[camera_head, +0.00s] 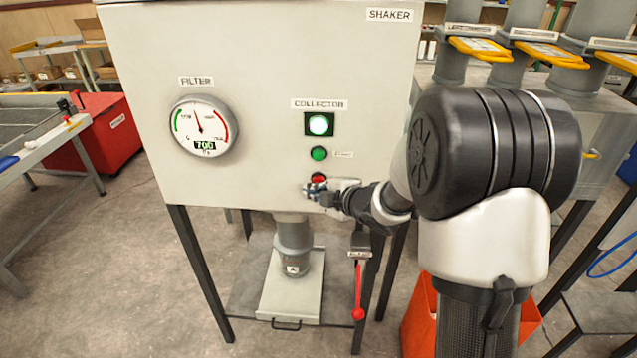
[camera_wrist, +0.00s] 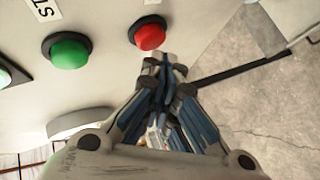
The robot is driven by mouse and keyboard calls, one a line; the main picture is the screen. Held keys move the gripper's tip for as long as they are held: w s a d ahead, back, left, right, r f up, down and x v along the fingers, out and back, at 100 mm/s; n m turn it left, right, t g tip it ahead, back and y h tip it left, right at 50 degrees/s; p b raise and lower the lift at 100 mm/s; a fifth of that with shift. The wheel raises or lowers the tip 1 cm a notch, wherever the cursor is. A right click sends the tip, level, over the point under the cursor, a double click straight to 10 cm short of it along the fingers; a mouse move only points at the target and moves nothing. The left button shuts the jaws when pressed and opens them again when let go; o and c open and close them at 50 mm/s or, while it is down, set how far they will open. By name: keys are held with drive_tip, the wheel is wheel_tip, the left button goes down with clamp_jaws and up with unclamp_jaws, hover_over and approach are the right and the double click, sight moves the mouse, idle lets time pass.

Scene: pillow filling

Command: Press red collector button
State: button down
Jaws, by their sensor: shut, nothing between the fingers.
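The red collector button (camera_head: 318,177) is on the front of the white shaker cabinet (camera_head: 260,100), below the green button (camera_head: 319,154) and the lit green lamp (camera_head: 319,124) under the COLLECTOR label. My gripper (camera_head: 310,189) is shut and empty, just in front of the panel by the lower part of the red button. In the wrist view the red button (camera_wrist: 150,33) is just beyond the fingertips (camera_wrist: 164,60), slightly left of them. The green button (camera_wrist: 70,50) is further left. I cannot tell whether the fingertips touch the red button.
A round filter gauge (camera_head: 200,127) is on the panel's left. Below the cabinet are a grey pipe (camera_head: 293,245) and a lever with a red knob (camera_head: 358,313). An orange bin (camera_head: 418,318) stands under my arm. A red box (camera_head: 103,135) is at the left.

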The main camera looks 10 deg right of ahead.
drive_tip(key=shift+w+d, duration=0.1)
drive_tip(key=shift+w, duration=0.15)
drive_tip(key=shift+w+d, duration=0.15)
drive_tip(key=shift+w, duration=0.3)
idle(0.7)
idle(0.4)
drive_tip(key=shift+s+a+b, duration=0.3)
drive_tip(key=shift+s+b, duration=0.05)
drive_tip(key=shift+s, duration=0.55)
drive_tip(key=s, duration=0.1)
drive_tip(key=s+a+b, duration=0.1)
drive_tip(key=s, duration=0.1)
drive_tip(key=s+b, duration=0.1)
drive_tip(key=shift+s+a, duration=0.25)
drive_tip(key=shift+s, duration=0.1)
